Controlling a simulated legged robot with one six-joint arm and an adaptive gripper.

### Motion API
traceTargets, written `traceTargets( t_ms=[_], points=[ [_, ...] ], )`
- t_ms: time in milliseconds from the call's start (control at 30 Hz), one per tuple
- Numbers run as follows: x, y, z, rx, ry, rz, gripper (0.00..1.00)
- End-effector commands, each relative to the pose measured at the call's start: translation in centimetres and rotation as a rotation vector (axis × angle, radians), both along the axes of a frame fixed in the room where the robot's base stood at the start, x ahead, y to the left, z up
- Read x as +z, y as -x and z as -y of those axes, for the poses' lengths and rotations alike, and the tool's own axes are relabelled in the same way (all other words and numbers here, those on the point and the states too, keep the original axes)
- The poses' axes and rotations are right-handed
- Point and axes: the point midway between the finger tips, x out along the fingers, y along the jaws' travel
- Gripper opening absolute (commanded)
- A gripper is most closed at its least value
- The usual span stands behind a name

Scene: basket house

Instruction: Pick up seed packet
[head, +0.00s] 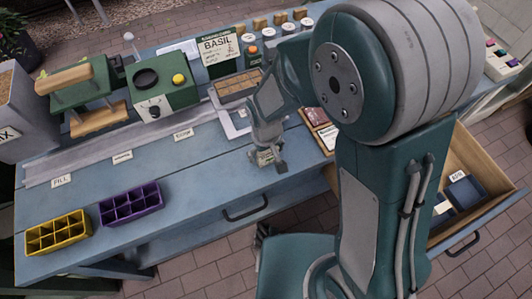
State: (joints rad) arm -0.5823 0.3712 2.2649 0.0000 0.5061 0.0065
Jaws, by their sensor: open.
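An upright card or packet marked "BASIL" (217,45) stands at the back of the blue bench. I cannot tell whether it is the seed packet. Reddish-brown flat items (317,117) lie partly hidden behind my arm, and I cannot tell what they are. My gripper (270,162) points down over the front part of the bench, above the drawer handle. It is open, with nothing seen between its fingers. It is well in front of the BASIL card.
A brown-celled tray (237,86) stands behind my gripper. A green device (163,91) and press (78,84) stand back left. Yellow (58,234) and purple (131,204) cell trays are front left. An open wooden drawer (480,165) juts out right.

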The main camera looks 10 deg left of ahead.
Motion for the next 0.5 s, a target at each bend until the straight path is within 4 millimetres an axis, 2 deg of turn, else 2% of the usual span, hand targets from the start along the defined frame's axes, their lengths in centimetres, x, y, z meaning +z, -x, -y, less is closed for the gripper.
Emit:
traceTargets(
  t_ms=[100,333,367,400,433,500],
  points=[
    [-0.93,0.03,0.15,0.000,-0.001,-0.001,1.00],
    [-1.06,0.03,0.15,-0.001,-0.001,-0.001,1.00],
    [-1.07,0.03,0.13,-0.001,-0.001,-0.001,0.91],
    [-1.07,0.02,0.09,-0.001,-0.001,-0.001,0.73],
    [-1.08,0.02,0.06,-0.001,0.000,0.000,0.64],
    [-1.09,0.02,0.04,0.000,0.000,0.000,0.61]
  ],
)
